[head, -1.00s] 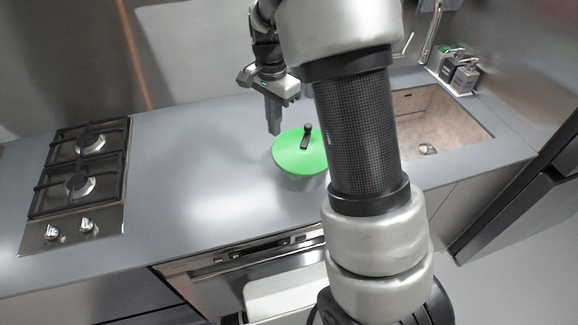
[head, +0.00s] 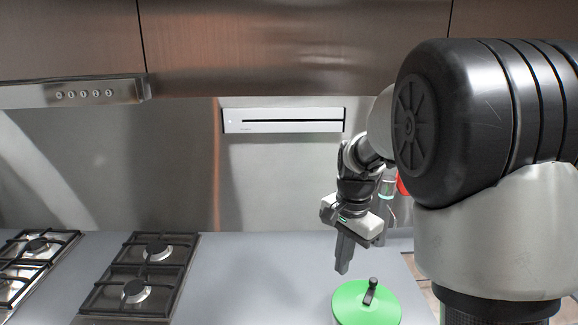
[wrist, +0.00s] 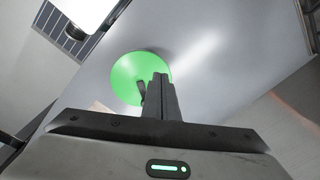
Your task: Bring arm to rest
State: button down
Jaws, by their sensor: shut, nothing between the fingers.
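My gripper (head: 342,268) points down above the grey counter in the head view, just behind and left of a pot with a green lid (head: 366,306). The fingers are together with nothing between them. In the wrist view my gripper (wrist: 160,80) shows its closed fingers in front of the green lid (wrist: 128,78), hiding part of it and of its dark handle. Whether the fingertips clear the lid in height is hard to tell. My arm fills the right side of the head view and hides what lies behind it.
Gas burners (head: 140,280) stand on the left of the counter (head: 250,275). A range hood (head: 75,93) hangs at upper left. A white wall unit (head: 284,121) is on the back wall. The counter between burners and pot is clear.

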jog(key=s+r+n+t, duration=0.2)
jog(key=s+r+n, duration=0.3)
jog(key=s, duration=0.6)
jog(key=s+r+n+t, duration=0.2)
jog(key=s+r+n, duration=0.3)
jog(key=s, duration=0.5)
jog(key=shift+s+r+t, duration=0.35)
jog(key=shift+r+t, duration=0.05)
jog(key=shift+r, duration=0.25)
jog(key=shift+d+f, duration=0.1)
